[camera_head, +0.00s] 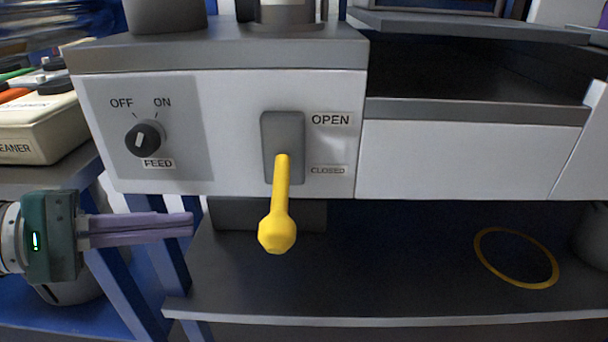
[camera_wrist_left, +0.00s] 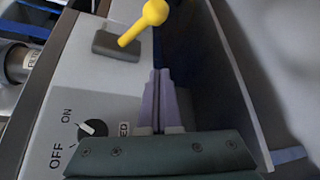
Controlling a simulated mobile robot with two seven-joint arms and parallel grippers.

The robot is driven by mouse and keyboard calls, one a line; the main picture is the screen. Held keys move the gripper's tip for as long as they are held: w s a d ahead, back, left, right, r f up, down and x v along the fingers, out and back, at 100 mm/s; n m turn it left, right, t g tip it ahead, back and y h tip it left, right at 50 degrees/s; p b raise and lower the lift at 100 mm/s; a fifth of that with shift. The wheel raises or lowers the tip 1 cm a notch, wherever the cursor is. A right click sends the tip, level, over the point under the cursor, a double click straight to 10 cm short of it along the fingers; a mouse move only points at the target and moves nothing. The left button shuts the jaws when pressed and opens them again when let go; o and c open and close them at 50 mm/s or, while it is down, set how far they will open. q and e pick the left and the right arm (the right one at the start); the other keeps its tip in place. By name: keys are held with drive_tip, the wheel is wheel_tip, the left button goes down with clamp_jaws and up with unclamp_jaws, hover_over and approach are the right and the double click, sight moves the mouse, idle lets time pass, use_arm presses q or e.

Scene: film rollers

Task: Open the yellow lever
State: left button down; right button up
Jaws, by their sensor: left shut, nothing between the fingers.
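The yellow lever (camera_head: 280,205) sticks out from a dark grey plate (camera_head: 283,135) on the white machine front and points downward, toward the CLOSED label (camera_head: 328,170). The OPEN label (camera_head: 331,119) is higher up, right of the plate. My left gripper (camera_head: 190,225) is shut and empty, to the left of the lever and apart from it, at about the height of its knob. In the left wrist view the shut purple fingers (camera_wrist_left: 160,82) lie below the yellow lever (camera_wrist_left: 146,20) in the picture, with a gap between. My right gripper is not in view.
A black feed knob (camera_head: 145,139) with OFF and ON marks is left of the lever. A dark shelf (camera_head: 370,270) runs below the machine front, with a yellow ring (camera_head: 516,284) at its right. An open dark recess (camera_head: 470,70) is at upper right.

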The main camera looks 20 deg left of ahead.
use_arm(q)
drive_tip(key=w+d+b, duration=0.1)
drive_tip(key=w+d, duration=0.2)
drive_tip(key=d, duration=0.5)
drive_tip(key=shift+w+d+f+b, duration=0.25)
drive_tip(key=shift+d+b, duration=0.05)
drive_tip(key=shift+b, duration=0.05)
wheel_tip(320, 180, up, 8)
drive_tip(key=n+g+p, duration=0.5)
drive_tip(key=n+p, duration=0.1)
drive_tip(key=p, duration=1.3)
hover_over(279, 206)
drive_tip(key=s+a, duration=0.2)
drive_tip(key=shift+s+a+f, duration=0.1)
drive_tip(key=shift+a, duration=0.1)
